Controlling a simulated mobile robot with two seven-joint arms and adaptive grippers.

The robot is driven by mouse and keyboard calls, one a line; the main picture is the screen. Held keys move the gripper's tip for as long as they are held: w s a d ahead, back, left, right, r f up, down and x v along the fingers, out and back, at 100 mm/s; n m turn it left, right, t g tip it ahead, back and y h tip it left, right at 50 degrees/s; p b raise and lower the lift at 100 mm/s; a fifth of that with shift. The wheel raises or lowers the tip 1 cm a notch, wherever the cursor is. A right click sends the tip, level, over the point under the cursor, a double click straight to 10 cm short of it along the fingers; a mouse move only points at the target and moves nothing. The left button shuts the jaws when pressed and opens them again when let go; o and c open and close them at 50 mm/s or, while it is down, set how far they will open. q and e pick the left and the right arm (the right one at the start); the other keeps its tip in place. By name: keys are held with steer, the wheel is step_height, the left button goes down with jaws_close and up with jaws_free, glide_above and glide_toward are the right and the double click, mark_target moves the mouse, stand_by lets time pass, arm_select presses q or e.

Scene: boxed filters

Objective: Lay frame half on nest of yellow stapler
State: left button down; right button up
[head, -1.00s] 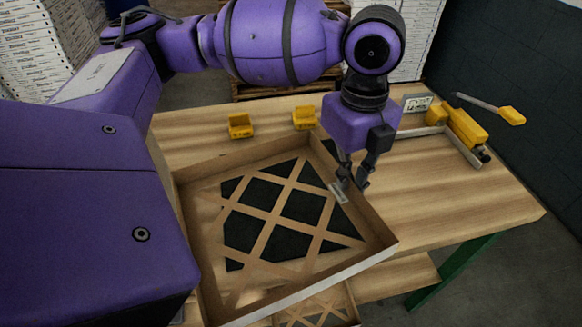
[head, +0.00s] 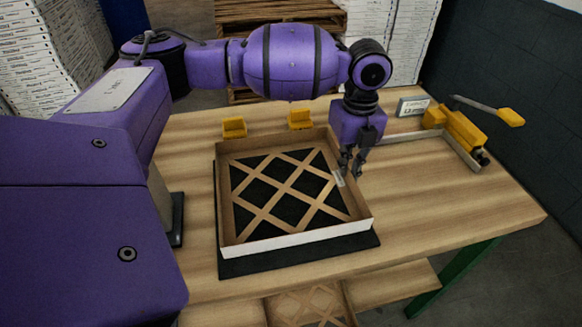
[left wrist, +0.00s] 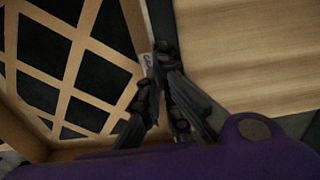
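The frame half (head: 295,240), a shallow cardboard tray with an open lattice floor, lies over a black mat (head: 290,262) on the table. It looks level and low; I cannot tell whether it rests fully on the mat. My left gripper (head: 346,173) is at its right wall, fingers pointing down and closed around the wall beside a small white label. The left wrist view shows the fingers (left wrist: 163,58) at that wall (left wrist: 135,22). The yellow stapler (head: 458,130) stands at the table's right, with a grey angled rail (head: 464,154) beside it. My right gripper is out of view.
Two yellow blocks, left (head: 234,127) and right (head: 300,118), stand behind the frame half. A small sign (head: 413,106) stands near the stapler. Another lattice frame (head: 310,303) lies on the lower shelf. The table (head: 440,205) is clear between frame half and stapler.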

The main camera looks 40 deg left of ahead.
arm_select(q)
steer(key=shift+w+a+f, duration=0.15)
steer(key=shift+w+f, duration=0.2)
steer(key=shift+f, duration=0.1)
steer(key=shift+w+f, duration=0.1)
steer(key=shift+f, duration=1.65)
steer(key=c, duration=2)
jaws_free()
